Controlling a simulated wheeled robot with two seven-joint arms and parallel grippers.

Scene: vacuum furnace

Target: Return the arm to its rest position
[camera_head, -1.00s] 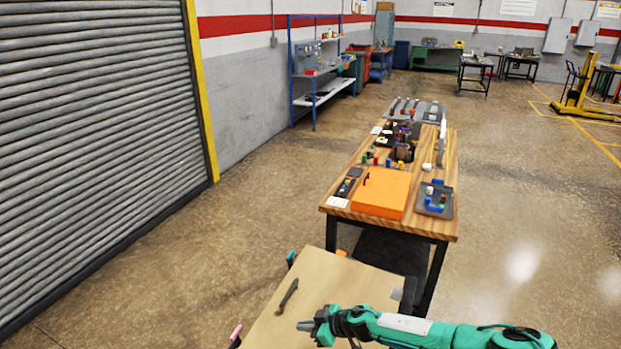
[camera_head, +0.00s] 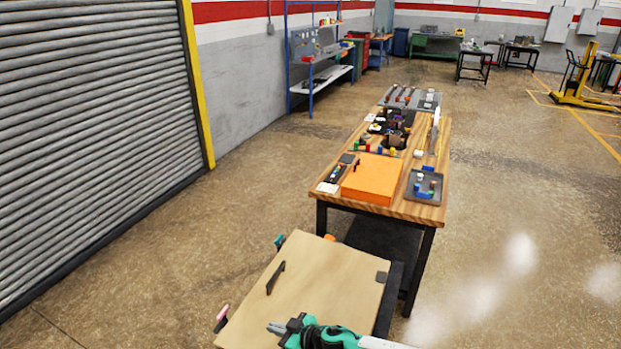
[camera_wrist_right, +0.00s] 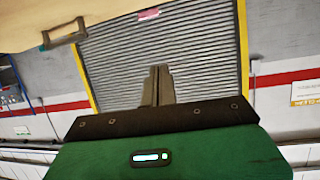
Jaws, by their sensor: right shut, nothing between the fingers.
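My right gripper (camera_head: 277,328) shows at the bottom of the head view, over the near edge of a tan board-like panel (camera_head: 325,270). Its fingers are together with nothing between them. In the right wrist view the shut fingers (camera_wrist_right: 160,72) point toward the grey roller shutter. The panel carries a dark handle (camera_head: 275,278), which stands clear of the gripper to its upper left. The panel and handle (camera_wrist_right: 64,33) also show at the upper left of the wrist view. My left gripper is not in view.
A wooden workbench (camera_head: 432,212) with an orange box (camera_head: 372,179), a grey tray (camera_head: 424,187) and small parts stands beyond the panel. The roller shutter (camera_head: 90,130) is at the left. The floor between shutter and bench is clear.

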